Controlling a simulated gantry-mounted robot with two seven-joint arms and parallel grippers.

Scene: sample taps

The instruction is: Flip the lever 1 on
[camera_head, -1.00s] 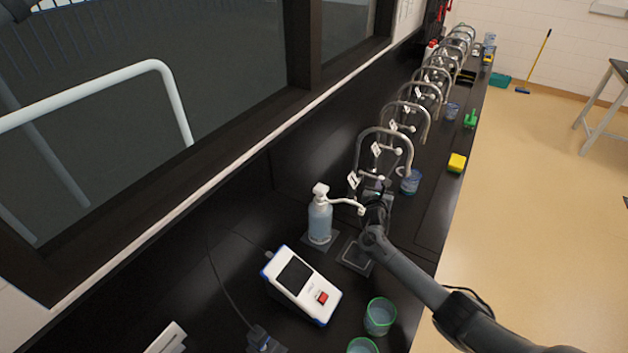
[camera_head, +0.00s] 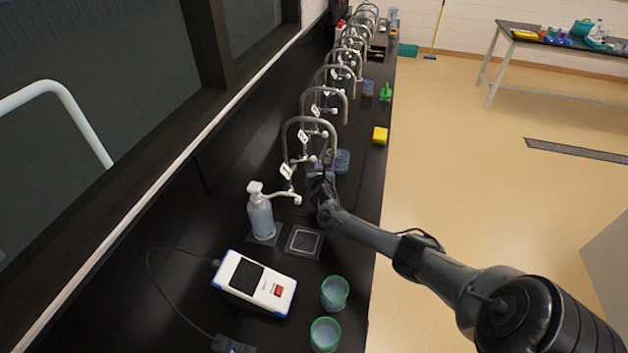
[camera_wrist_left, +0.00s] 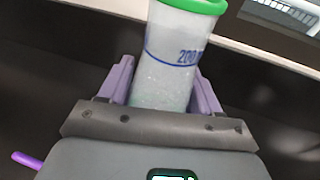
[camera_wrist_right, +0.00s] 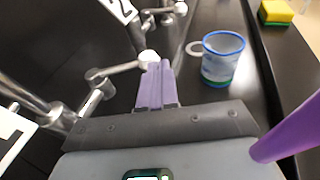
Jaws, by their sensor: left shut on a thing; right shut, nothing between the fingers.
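A row of curved metal taps (camera_head: 336,128) with white numbered tags and white-knobbed levers runs along the black bench. My right gripper (camera_head: 320,163) is at the nearest tap. In the right wrist view its purple fingers (camera_wrist_right: 157,72) are shut and empty. Their tips are right at the white ball of a lever (camera_wrist_right: 120,69); I cannot tell whether they touch. The lever's number cannot be read there. My left gripper (camera_wrist_left: 160,75) is outside the head view. In its wrist view it is shut on a clear cup with a green rim and blue marking (camera_wrist_left: 172,50).
A pump bottle (camera_head: 261,215), a white meter (camera_head: 254,285) and two green-rimmed cups (camera_head: 335,293) stand in front. A blue-rimmed mug (camera_wrist_right: 222,58) is right of the right fingers. A yellow sponge (camera_head: 380,136) lies near the bench edge.

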